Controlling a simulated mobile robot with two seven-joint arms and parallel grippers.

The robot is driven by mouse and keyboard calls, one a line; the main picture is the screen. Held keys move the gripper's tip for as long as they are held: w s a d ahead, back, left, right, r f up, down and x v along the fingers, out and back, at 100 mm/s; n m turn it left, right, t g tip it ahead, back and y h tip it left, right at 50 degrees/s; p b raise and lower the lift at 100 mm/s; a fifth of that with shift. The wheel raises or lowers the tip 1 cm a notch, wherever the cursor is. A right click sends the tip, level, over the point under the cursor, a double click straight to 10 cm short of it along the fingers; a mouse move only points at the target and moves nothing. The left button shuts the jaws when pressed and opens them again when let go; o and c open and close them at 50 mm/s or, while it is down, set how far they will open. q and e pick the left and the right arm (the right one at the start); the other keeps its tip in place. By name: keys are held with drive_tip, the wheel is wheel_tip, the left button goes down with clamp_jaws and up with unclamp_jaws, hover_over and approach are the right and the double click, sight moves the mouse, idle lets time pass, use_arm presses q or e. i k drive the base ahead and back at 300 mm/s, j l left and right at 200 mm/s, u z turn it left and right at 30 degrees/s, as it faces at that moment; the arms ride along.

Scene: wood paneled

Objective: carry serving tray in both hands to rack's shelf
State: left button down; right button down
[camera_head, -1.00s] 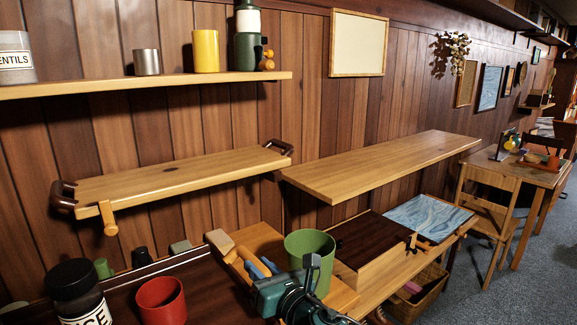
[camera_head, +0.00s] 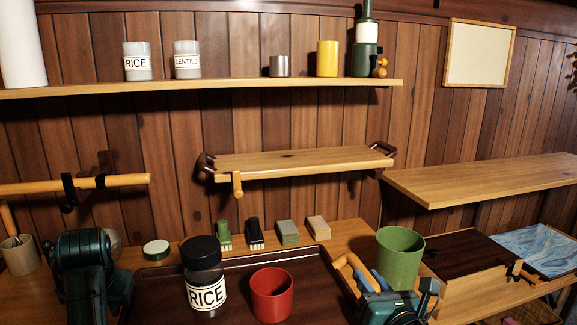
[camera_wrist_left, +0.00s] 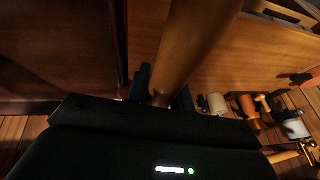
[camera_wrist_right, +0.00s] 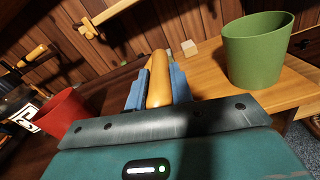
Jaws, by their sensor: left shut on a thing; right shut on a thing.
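The serving tray (camera_head: 150,300) is dark brown, cut off by the bottom of the head view. A black-lidded RICE jar (camera_head: 205,285) and a red cup (camera_head: 271,296) stand upright on it. My right gripper (camera_head: 372,284) is shut on the tray's tan right handle (camera_head: 345,268); the blue fingers close around it in the right wrist view (camera_wrist_right: 158,85). My left gripper (camera_head: 90,270) is at the tray's left side; the left wrist view shows its dark fingers shut on a wooden bar (camera_wrist_left: 190,45). I cannot tell whether the tray is lifted. Several wall shelves show; which is the rack's is unclear.
A middle wall shelf (camera_head: 300,160) has dark end grips and a hanging peg. An empty shelf (camera_head: 490,180) is at right. The upper shelf (camera_head: 200,88) holds jars and cups. A green cup (camera_head: 400,258) stands by my right gripper. Brushes and blocks (camera_head: 288,233) line the counter behind.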

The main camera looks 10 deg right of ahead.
sight(468, 178)
drive_tip(key=k+z, duration=0.35)
drive_tip(key=i+z, duration=0.1)
drive_tip(key=z, duration=2.35)
drive_tip(key=i+j+z, duration=0.1)
drive_tip(key=i+z, duration=0.25)
drive_tip(key=i+j, duration=0.35)
drive_tip(key=i, duration=0.15)
drive_tip(key=i+j, duration=0.3)
drive_tip(key=i, duration=0.25)
drive_tip(key=i+j, duration=0.15)
drive_tip(key=i, duration=0.55)
